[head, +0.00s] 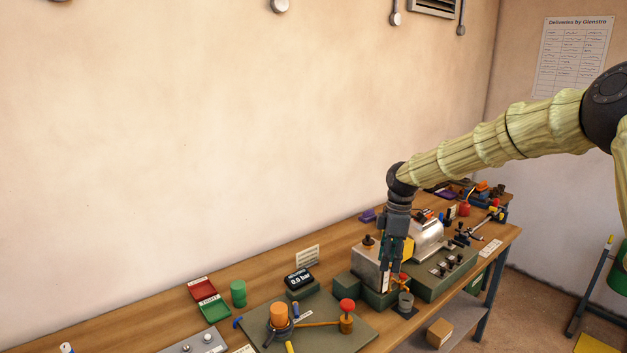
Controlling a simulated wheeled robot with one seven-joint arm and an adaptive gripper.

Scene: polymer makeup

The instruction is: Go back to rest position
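My gripper (391,266) hangs from the end of my outstretched arm in the right half of the head view. It points down over the workbench (160,319), in front of the grey box-shaped machine (367,268). Its dark fingers are small and close together against the machine, so I cannot tell whether they are open or shut or whether anything is between them. A small orange-red handle (404,281) and a dark grey cylinder (405,301) are just right of and below the fingertips. My arm hides part of the wall behind it.
A green plate carries an orange cylinder (279,315) and a red knob (347,306). A display (298,279) reads 0.0 bar. A green cylinder (238,293) stands beside red (202,289) and green (214,309) trays. A silver-domed machine (427,237) is right of my gripper. Space above the bench's left side is clear.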

